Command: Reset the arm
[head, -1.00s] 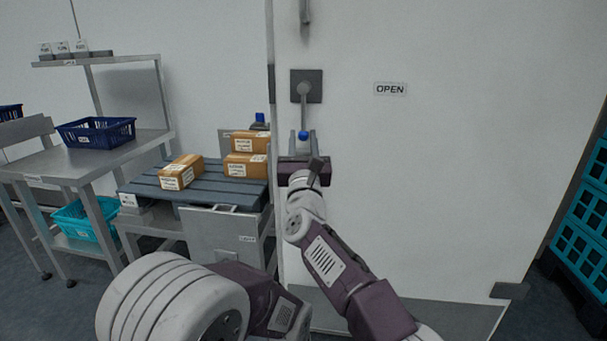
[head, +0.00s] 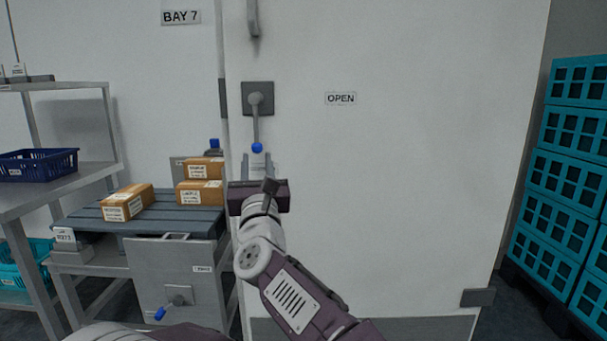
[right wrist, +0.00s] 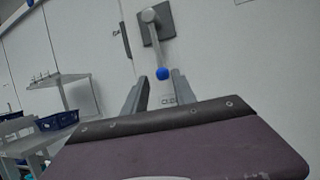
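My right gripper (head: 258,162) is raised in front of the white door (head: 400,180), just below the lever handle (head: 256,112) with its blue knob. In the right wrist view its two fingers (right wrist: 158,92) stand apart with a gap between them. The blue knob (right wrist: 162,73) shows just past the fingertips; I cannot tell whether it touches them. Nothing shows held between the fingers. My left gripper is out of view.
A cart with a slatted top (head: 150,222) carries cardboard boxes (head: 127,202) left of the door. A steel bench (head: 80,178) with a dark blue basket (head: 38,166) stands further left. Stacked teal crates (head: 560,185) stand at the right.

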